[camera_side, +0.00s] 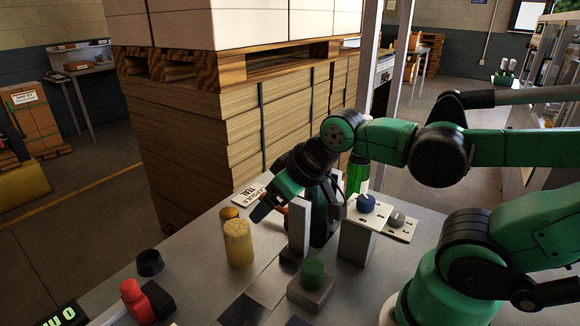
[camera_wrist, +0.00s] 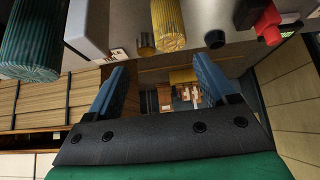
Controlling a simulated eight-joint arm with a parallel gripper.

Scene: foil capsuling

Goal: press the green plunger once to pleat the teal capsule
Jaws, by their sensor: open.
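The green plunger (camera_side: 312,272) stands upright on a grey block on the bench in the side view. My gripper (camera_side: 267,205) is above and to its left in that picture, apart from it, tilted down to the left. In the wrist view my gripper (camera_wrist: 157,88) has its blue fingers spread with nothing between them. A dark teal body (camera_side: 320,226) shows partly behind an upright pale post (camera_side: 299,228); I cannot tell whether it carries the teal capsule. A ridged dark green cylinder (camera_wrist: 31,38) fills the wrist view's upper left; I cannot tell which part it is.
A yellow cylinder (camera_side: 238,243), a black cap (camera_side: 150,263) and a red knob (camera_side: 133,294) stand left on the bench. A blue knob (camera_side: 366,203) tops a pale pedestal (camera_side: 356,240) right of the post. A "capsule teal" sign (camera_side: 249,194) and stacked boards (camera_side: 225,120) are behind.

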